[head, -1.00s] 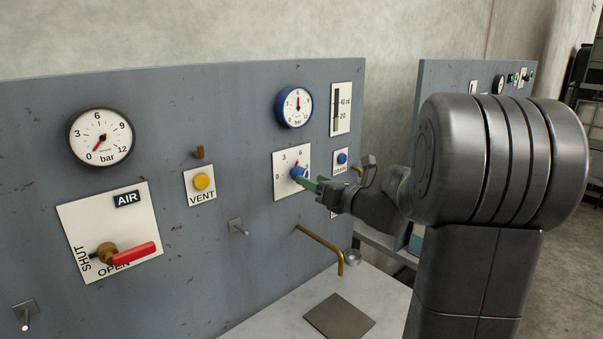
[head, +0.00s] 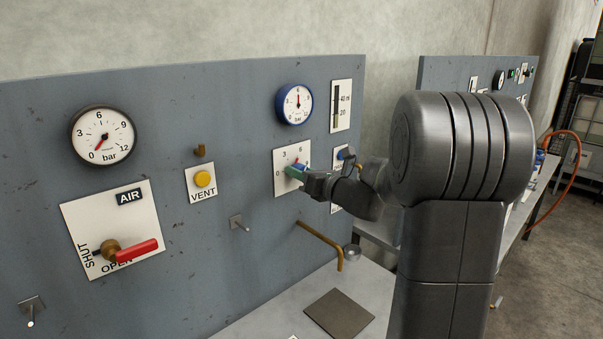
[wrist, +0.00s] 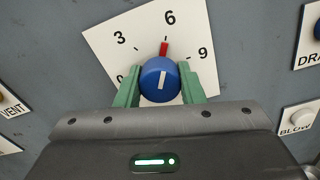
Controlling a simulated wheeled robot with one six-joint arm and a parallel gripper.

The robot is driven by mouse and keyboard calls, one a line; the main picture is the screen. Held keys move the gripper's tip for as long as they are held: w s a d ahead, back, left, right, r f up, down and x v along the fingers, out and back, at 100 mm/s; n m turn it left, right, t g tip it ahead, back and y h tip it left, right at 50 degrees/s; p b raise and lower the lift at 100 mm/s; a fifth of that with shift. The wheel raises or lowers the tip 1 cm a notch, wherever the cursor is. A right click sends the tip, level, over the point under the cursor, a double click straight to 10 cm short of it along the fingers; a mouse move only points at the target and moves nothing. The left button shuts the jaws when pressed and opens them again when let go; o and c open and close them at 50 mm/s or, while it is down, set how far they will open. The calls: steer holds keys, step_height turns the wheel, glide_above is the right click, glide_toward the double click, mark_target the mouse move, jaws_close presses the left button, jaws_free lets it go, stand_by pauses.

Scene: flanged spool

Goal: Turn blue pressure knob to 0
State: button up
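The blue pressure knob (wrist: 159,80) sits on a white dial plate (wrist: 110,38) marked 0, 3, 6 and 9. In the head view my gripper (head: 297,172) is at the dial plate (head: 283,158) and hides most of the knob. The blue-rimmed gauge (head: 295,104) above has its needle pointing almost straight up.
The DRAIN plate (wrist: 311,48) and BLOW plate (wrist: 299,120) are just right of the dial. Left are the yellow VENT button (head: 202,179), the red AIR lever (head: 137,251) and a hook (head: 239,222). A brass pipe (head: 322,240) sticks out below.

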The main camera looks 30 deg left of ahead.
steer(key=shift+f+b, duration=0.1)
steer(key=shift+b, duration=0.25)
steer(key=shift+f+n+b, duration=0.15)
steer(key=shift+n+b, duration=0.85)
steer(key=shift+b, duration=0.15)
steer(key=n+b, duration=0.2)
steer(key=b, duration=0.1)
steer(key=shift+n, duration=0.3)
steer(key=n+b, duration=0.7)
steer(key=b, duration=0.1)
steer(key=n+b, duration=0.6)
steer(key=b, duration=0.1)
steer(key=shift+n, duration=0.3)
steer(key=n+b, duration=0.3)
steer(key=shift+n+b, duration=1)
steer(key=shift+n, duration=0.3)
steer(key=shift+r, duration=0.2)
